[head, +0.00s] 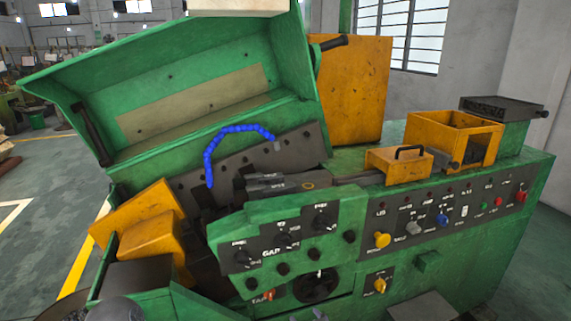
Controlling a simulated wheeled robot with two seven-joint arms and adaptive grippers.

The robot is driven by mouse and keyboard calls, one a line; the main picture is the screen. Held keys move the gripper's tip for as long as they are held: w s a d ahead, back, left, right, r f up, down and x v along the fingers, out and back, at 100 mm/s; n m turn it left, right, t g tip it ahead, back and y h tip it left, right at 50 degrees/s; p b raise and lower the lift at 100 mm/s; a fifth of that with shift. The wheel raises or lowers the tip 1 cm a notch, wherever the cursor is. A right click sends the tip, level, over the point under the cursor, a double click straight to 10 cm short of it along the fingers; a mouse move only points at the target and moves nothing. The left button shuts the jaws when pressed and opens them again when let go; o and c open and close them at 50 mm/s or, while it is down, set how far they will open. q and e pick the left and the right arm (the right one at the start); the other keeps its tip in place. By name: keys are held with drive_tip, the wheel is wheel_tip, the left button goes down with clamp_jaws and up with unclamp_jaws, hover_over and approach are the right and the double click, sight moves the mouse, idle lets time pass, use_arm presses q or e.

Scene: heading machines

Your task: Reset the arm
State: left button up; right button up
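Neither of my grippers can be made out in the head view. Small grey shapes show at the bottom edge, and I cannot tell whether they are parts of my arms. A green heading machine (465,255) fills the middle and right. Its large green cover (190,85) is tilted up and open. A blue segmented hose (209,160) arches over the dark metal parts inside. A control panel (455,215) with knobs and buttons faces me on the right, and a smaller panel with dark knobs (285,238) sits in front of the opening.
A yellow box (450,135) and a yellow handled cover (398,163) sit on the machine top. A tall yellow cabinet (352,90) stands behind. Yellow parts (150,237) are at the lower left. Grey floor (45,180) with yellow lines lies open at left.

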drive_tip(key=s+d+f+g, duration=0.2)
drive_tip(key=s+f+g, duration=0.2)
drive_tip(key=f, duration=0.9)
drive_tip(key=s+d+f+g, duration=0.2)
drive_tip(key=s+f+g, duration=0.5)
drive_tip(key=s+f, duration=1.1)
drive_tip(key=shift+s+f+g, duration=0.15)
drive_tip(key=shift+s+g, duration=0.15)
drive_tip(key=shift+g, duration=0.1)
